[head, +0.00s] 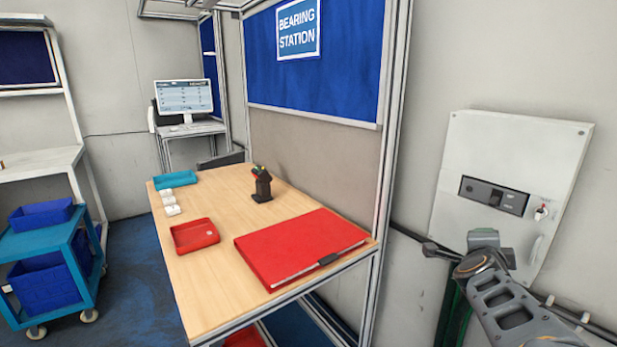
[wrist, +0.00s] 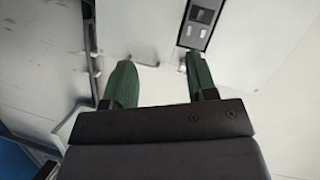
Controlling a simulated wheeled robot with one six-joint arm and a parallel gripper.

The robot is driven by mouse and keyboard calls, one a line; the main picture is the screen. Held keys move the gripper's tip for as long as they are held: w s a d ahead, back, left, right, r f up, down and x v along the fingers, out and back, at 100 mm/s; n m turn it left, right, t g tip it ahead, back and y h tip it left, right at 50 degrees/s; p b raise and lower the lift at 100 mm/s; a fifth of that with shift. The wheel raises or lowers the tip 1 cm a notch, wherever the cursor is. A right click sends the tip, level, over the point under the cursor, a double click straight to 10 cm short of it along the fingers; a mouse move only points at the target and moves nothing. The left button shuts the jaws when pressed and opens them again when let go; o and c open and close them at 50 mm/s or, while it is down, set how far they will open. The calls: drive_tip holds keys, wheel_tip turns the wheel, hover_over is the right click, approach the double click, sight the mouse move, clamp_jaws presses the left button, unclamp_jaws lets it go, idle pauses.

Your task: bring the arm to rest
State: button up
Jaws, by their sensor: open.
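My arm (head: 508,305) is at the lower right of the head view, to the right of the wooden table and in front of the grey wall. In the wrist view, my gripper (wrist: 158,64) shows two green fingers standing well apart with nothing between them. The gripper is open and empty. It faces a pale wall and part of a grey panel. In the head view I cannot clearly make out the fingertips.
The wooden table (head: 218,278) holds a red binder (head: 300,245), a red tray (head: 194,236), a teal tray (head: 175,180), small white items (head: 168,203) and a black holder (head: 262,185). A white wall cabinet (head: 510,170) is behind my arm. A blue cart (head: 45,245) stands left.

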drive_tip(key=a+f+n+g+y, duration=0.1)
drive_tip(key=a+f+n+y, duration=0.55)
drive_tip(key=a+n, duration=0.25)
drive_tip(key=s+a+f+n+g+y+p, duration=0.2)
drive_tip(key=s+a+n+g, duration=0.1)
drive_tip(key=s+a+n, duration=0.3)
drive_tip(key=s+a+f+n+g+y+p, duration=0.1)
drive_tip(key=s+a+f+n+g+p, duration=0.1)
drive_tip(key=s+a+n+g, duration=0.2)
drive_tip(key=shift+s+a+f+n+g+y, duration=0.35)
drive_tip(key=shift+s+a+n, duration=1.3)
drive_tip(key=shift+a, duration=1.1)
drive_tip(key=shift+w, duration=0.1)
